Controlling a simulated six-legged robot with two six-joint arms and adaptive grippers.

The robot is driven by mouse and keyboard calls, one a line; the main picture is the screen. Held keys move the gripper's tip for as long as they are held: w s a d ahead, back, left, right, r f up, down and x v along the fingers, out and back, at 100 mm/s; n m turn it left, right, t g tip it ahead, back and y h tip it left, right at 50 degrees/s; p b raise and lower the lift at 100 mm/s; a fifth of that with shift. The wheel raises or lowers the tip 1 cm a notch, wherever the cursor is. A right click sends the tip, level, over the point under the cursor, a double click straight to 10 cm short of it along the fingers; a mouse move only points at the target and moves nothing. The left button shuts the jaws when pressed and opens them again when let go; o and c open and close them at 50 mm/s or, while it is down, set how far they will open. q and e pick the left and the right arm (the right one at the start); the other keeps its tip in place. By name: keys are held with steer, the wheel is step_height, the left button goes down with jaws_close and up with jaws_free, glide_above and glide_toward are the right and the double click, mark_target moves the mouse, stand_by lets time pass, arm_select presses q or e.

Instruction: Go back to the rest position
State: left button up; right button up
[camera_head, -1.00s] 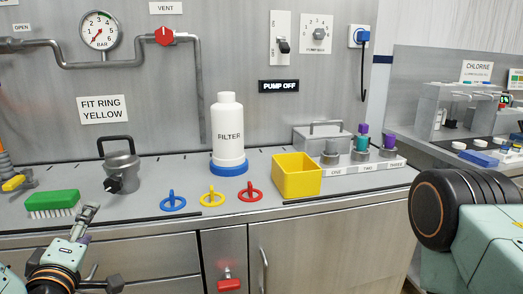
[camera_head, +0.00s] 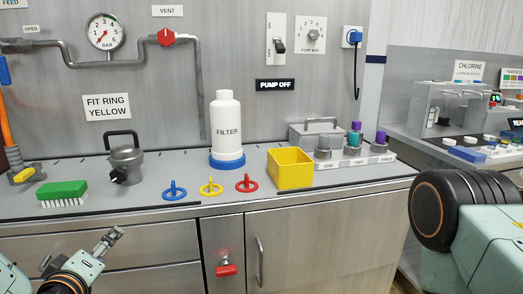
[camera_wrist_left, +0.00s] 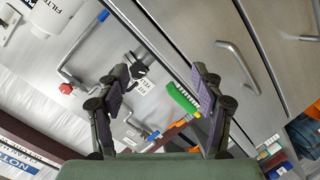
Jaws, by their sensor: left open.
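My left gripper (camera_head: 108,242) is at the lower left of the head view, in front of the drawers below the counter edge. It is open and empty. In the left wrist view its two fingers (camera_wrist_left: 161,76) stand apart with nothing held between them. The green brush (camera_head: 62,192) lies on the counter beyond it, and also shows past the fingers in the wrist view (camera_wrist_left: 183,101). My right arm's dark round joint fills the right edge of the head view; its gripper is out of view.
The counter holds a grey pot (camera_head: 126,164), blue (camera_head: 174,191), yellow (camera_head: 211,188) and red (camera_head: 246,184) rings, a white filter bottle (camera_head: 226,125) and a yellow box (camera_head: 290,170). Drawers and a cabinet door (camera_head: 320,245) with handles form the front.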

arm_select(q)
steer(key=s+d+f+m+g+h, duration=0.1)
steer(key=s+d+f+m+g, duration=0.15)
steer(key=f, duration=0.25)
steer(key=s+d+f+m+g+h, duration=0.1)
steer(key=s+d+f+m+g, duration=0.15)
steer(key=f, duration=0.25)
steer(key=s+d+f+m+g, duration=0.1)
steer(key=s+f+m+g, duration=0.1)
steer(key=s+f, duration=0.4)
steer(key=s+d+f+m+g, duration=0.2)
steer(key=s+f+g, duration=0.2)
steer(key=s, duration=0.8)
steer(key=s+d+f+m+g, duration=0.1)
steer(key=s+f+m+g, duration=0.1)
steer(key=s+f, duration=0.6)
steer(key=shift+s+d+g, duration=0.2)
steer(key=shift+s+g, duration=0.45)
steer(key=shift+g, duration=0.25)
steer(key=shift+r, duration=0.1)
